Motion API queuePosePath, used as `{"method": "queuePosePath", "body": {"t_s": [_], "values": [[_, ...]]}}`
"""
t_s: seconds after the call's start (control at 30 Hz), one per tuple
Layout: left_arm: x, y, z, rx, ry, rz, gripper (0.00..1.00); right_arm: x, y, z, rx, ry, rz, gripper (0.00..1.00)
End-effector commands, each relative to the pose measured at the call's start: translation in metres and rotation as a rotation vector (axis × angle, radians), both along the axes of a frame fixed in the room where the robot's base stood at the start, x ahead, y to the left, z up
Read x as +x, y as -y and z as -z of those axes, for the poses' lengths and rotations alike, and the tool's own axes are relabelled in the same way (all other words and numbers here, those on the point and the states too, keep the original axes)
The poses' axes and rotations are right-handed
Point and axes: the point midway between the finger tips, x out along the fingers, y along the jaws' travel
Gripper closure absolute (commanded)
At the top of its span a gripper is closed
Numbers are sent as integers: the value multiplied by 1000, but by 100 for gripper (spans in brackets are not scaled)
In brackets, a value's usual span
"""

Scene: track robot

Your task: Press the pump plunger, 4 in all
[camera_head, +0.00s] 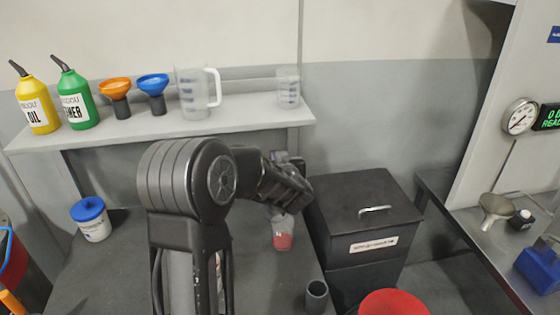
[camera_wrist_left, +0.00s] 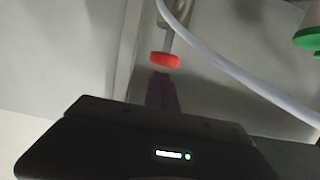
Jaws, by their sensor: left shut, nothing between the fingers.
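My left arm reaches across the middle of the head view, and its gripper (camera_head: 283,205) is at the far end, partly hidden by the wrist. In the left wrist view the two dark fingers (camera_wrist_left: 163,92) are together with nothing between them. A red knob (camera_wrist_left: 165,59), which looks like the pump plunger's top, lies just beyond the fingertips. I cannot tell whether they touch. A grey rod or body shows behind the knob. In the head view a small red part (camera_head: 283,241) shows below the gripper; the rest of the pump is mostly hidden. My right gripper is not in view.
A dark lidded box (camera_head: 362,215) stands right of the gripper. A small grey cup (camera_head: 316,294) and a red round thing (camera_head: 394,303) are in front. A blue-lidded tub (camera_head: 91,219) stands left. A pale hose (camera_wrist_left: 235,68) curves beside the knob.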

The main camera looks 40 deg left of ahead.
Motion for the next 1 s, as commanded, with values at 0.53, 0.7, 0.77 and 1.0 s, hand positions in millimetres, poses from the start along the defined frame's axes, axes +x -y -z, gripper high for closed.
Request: {"method": "queuePosePath", "body": {"t_s": [0.53, 0.7, 0.77, 1.0], "values": [[-57, 72, -28, 2, 6, 2, 100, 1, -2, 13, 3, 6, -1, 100], [-60, 75, -29, 3, 4, 2, 100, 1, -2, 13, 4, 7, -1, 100], [-60, 75, -29, 3, 4, 2, 100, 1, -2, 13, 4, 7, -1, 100], [-60, 75, -29, 3, 4, 2, 100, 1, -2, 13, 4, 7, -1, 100]]}}
